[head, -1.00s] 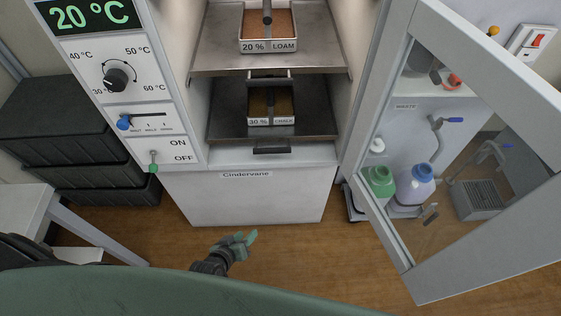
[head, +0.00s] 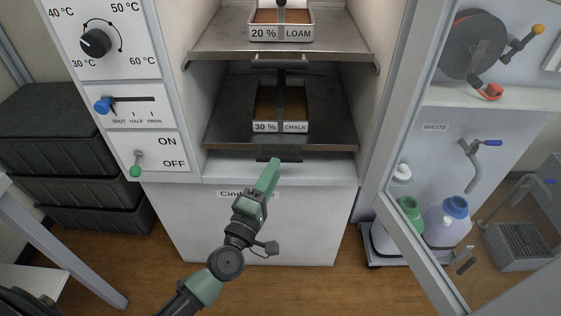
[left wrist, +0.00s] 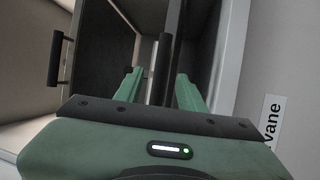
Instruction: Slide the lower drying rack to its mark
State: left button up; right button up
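The lower drying rack (head: 225,137) is a dark metal shelf inside the open cabinet, carrying a tray (head: 281,106) labelled 30 % CHALK. Its black front handle (head: 286,157) shows just ahead of my left gripper (head: 272,165). In the left wrist view, my left gripper (left wrist: 160,90) is open, its two green fingers apart. The dark handle bar (left wrist: 161,65) lies between them in that view; I cannot tell whether they touch it. I cannot make out a mark for the rack. My right gripper is not in view.
The upper rack (head: 210,42) with a LOAM tray (head: 281,33) is above; its handle (left wrist: 55,58) shows in the left wrist view. The open glass door (head: 400,110) stands at right. The control panel (head: 118,75) is at left. The floor below is clear.

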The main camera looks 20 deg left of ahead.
pick_arm(q)
jog(key=x, duration=0.5)
grip_shut()
dwell(1.4)
